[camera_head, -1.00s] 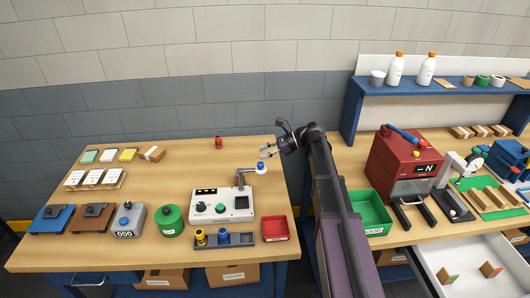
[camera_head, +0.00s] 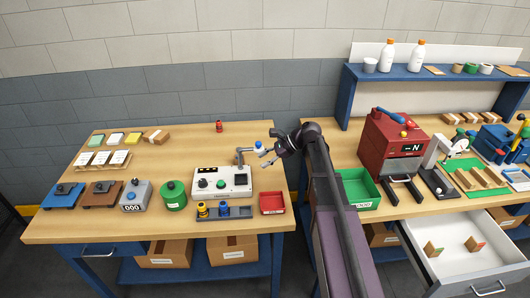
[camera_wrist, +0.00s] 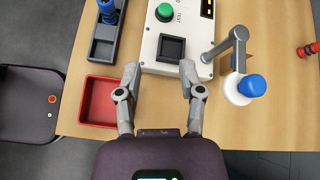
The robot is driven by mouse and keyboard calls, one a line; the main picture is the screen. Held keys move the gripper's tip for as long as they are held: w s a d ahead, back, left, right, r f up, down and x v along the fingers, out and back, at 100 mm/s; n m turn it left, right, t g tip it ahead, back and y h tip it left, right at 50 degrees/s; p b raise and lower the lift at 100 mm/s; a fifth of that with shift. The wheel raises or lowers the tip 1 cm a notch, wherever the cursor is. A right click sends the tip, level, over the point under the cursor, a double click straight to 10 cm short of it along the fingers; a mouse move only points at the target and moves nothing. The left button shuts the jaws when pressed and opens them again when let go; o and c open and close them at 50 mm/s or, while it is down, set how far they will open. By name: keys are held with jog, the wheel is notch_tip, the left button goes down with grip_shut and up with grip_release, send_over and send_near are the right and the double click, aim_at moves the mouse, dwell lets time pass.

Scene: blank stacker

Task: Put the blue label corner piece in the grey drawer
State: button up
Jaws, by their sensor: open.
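My gripper (camera_head: 268,155) is open and empty above the right end of the left bench. In the wrist view my gripper (camera_wrist: 159,68) has its two fingers apart, over the near edge of a white control box (camera_wrist: 172,48). An open drawer (camera_head: 455,235), pale grey inside, sticks out from the right bench. Two small brown corner pieces stand in it, one with a green edge (camera_head: 431,249) and one with a red edge (camera_head: 474,245). I cannot make out a blue label on any corner piece.
A red tray (camera_wrist: 97,100) lies beside the control box. A green bin (camera_head: 358,190) and a red machine (camera_head: 390,145) stand on the right bench. Wooden blocks lie on a green mat (camera_head: 463,183). A blue shelf (camera_head: 430,74) runs behind.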

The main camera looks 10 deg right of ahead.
jog(key=s+d+f+n+h, duration=0.1)
jog(key=s+f+n+h, duration=0.2)
jog(key=s+n, duration=0.1)
jog(key=s+d+f+n+h, duration=0.2)
jog(key=s+n+h, duration=0.1)
jog(key=s, duration=0.3)
jog(key=s+d+f+n+h, duration=0.2)
jog(key=s+f+n+h, duration=0.1)
jog(key=s+n, duration=0.2)
jog(key=shift+s+d+f+n+h+b, duration=0.15)
jog(key=shift+s+f+n+h+b, duration=0.15)
jog(key=shift+n, duration=0.2)
jog(key=s+d+f+n+h+b, duration=0.1)
jog(key=s+f+b, duration=0.3)
jog(key=f+b, duration=0.5)
jog(key=shift+s+d+f+n+h, duration=0.3)
jog(key=shift+s+d+f+n, duration=0.05)
jog(key=shift+n, duration=0.35)
